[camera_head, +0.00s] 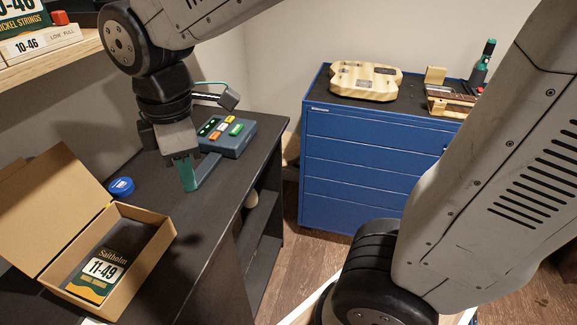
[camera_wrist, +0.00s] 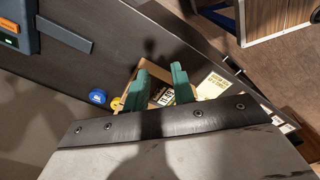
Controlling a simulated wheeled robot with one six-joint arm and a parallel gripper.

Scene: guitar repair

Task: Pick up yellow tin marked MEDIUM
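A small round yellow thing (camera_wrist: 115,103) shows in the wrist view beside the blue tin, partly hidden by the box and my gripper. It may be the yellow tin, but no marking on it can be read. In the head view my gripper (camera_head: 188,182) hangs over the dark bench, to the right of the blue tin (camera_head: 121,187). The blue tin also shows in the wrist view (camera_wrist: 97,96).
An open cardboard box (camera_head: 152,232) with a string pack (camera_head: 100,270) stands at the bench's near left. A blue-grey case (camera_head: 228,140) with coloured pieces lies at the far end, a grey bar (camera_head: 208,168) near it. A blue drawer cabinet (camera_head: 370,150) stands beyond.

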